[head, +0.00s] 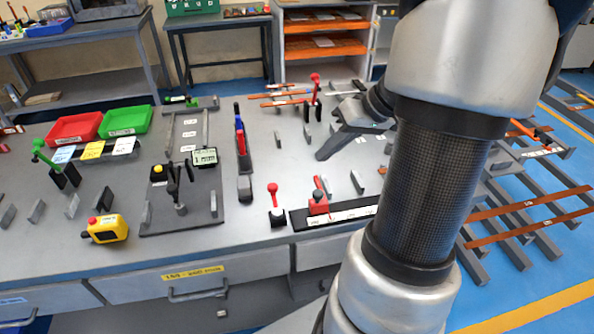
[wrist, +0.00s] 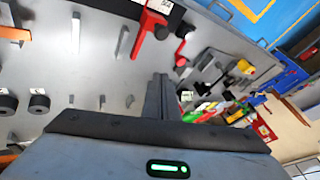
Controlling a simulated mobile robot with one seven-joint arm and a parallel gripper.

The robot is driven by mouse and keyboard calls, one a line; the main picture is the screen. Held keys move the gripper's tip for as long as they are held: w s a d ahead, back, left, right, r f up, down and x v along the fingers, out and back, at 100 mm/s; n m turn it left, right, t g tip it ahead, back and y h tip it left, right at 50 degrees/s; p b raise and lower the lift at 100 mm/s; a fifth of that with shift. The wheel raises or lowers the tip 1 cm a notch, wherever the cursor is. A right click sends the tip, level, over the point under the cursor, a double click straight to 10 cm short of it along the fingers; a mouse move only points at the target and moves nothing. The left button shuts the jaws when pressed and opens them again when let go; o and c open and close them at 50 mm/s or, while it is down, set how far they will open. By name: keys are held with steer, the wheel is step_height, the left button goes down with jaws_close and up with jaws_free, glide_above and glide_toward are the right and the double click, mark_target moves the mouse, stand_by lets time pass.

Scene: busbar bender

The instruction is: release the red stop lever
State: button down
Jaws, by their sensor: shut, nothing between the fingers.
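In the head view the red stop lever (head: 318,187) stands on a block on a black rail with a white scale (head: 345,214), near the front edge of the bench. In the wrist view its red arm (wrist: 146,32) shows at the top, beside the scale. My gripper (head: 321,156) is above the bench, behind the lever and apart from it. In the wrist view the fingers (wrist: 158,80) are closed together and empty, pointing toward the lever side. My arm covers the right end of the rail.
A lever with a red ball knob (head: 273,188) stands just left of the rail. Small grey upright plates (head: 357,181) stand around it. A taller red-handled lever (head: 315,80) is behind my gripper. A yellow pendant (head: 108,229) lies at left.

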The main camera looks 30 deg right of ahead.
steer(key=b, duration=0.1)
glide_toward(275, 200)
steer(key=w+d+f, duration=0.1)
steer(key=w+d, duration=0.1)
steer(key=w+d+f, duration=0.1)
steer(key=d, duration=0.1)
steer(key=shift+w+d+f, duration=0.15)
steer(key=shift+w+f, duration=0.05)
steer(key=shift+w, duration=0.15)
steer(key=shift+w+a+f, duration=0.15)
steer(key=shift+w+a, duration=0.05)
steer(key=shift+a, duration=0.8)
steer(key=shift+w+a+f, duration=0.15)
steer(key=shift+a+f, duration=0.05)
steer(key=shift+a, duration=0.8)
